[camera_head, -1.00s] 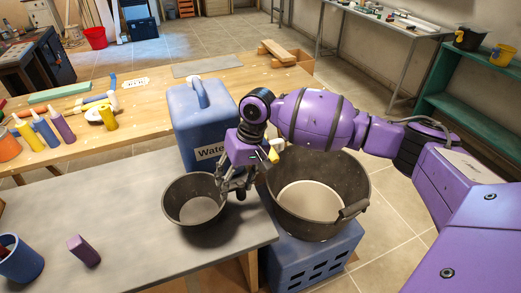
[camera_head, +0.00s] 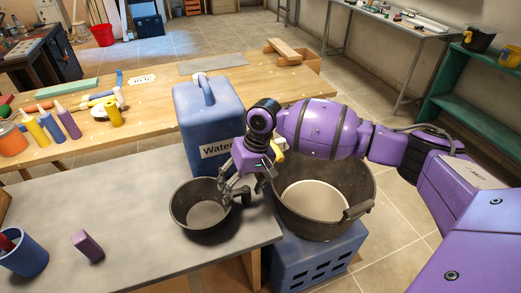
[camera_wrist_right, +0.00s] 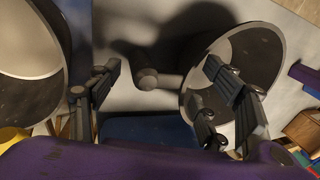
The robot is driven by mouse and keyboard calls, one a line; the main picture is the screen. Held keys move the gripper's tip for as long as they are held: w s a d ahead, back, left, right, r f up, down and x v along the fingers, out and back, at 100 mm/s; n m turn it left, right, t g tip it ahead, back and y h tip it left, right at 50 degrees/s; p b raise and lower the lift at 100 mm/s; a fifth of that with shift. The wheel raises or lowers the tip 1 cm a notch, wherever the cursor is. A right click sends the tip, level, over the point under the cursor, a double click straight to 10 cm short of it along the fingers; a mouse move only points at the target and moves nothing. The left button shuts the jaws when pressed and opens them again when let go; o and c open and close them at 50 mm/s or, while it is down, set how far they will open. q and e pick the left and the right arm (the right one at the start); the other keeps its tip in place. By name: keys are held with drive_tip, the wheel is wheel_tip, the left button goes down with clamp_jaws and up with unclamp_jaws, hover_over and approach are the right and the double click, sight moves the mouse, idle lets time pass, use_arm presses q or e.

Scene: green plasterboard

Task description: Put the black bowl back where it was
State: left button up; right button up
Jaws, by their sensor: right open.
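The black bowl (camera_head: 184,207) stands upright on the grey bench top (camera_head: 140,225), near its right end. Its short dark handle or knob sticks out to the right in the head view; it also shows in the right wrist view, where the bowl (camera_wrist_right: 262,62) is at the right. My right gripper (camera_head: 234,188) is over the bowl's right side at the handle. In the right wrist view my right gripper (camera_wrist_right: 162,68) has its fingers spread, with the handle between them and the right finger overlapping the bowl. Whether they touch is unclear. My left gripper is out of view.
A large dark bucket (camera_head: 360,185) stands on a blue crate (camera_head: 318,262) just right of the bowl. A blue water container (camera_head: 195,125) stands behind it. A purple block (camera_head: 87,246) and a blue cup (camera_head: 24,258) are at the left; bench between is clear.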

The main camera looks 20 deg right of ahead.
drive_tip(key=v, duration=1.2)
drive_tip(key=shift+r+p, duration=0.25)
drive_tip(key=shift+p, duration=0.05)
drive_tip(key=shift+f, duration=0.1)
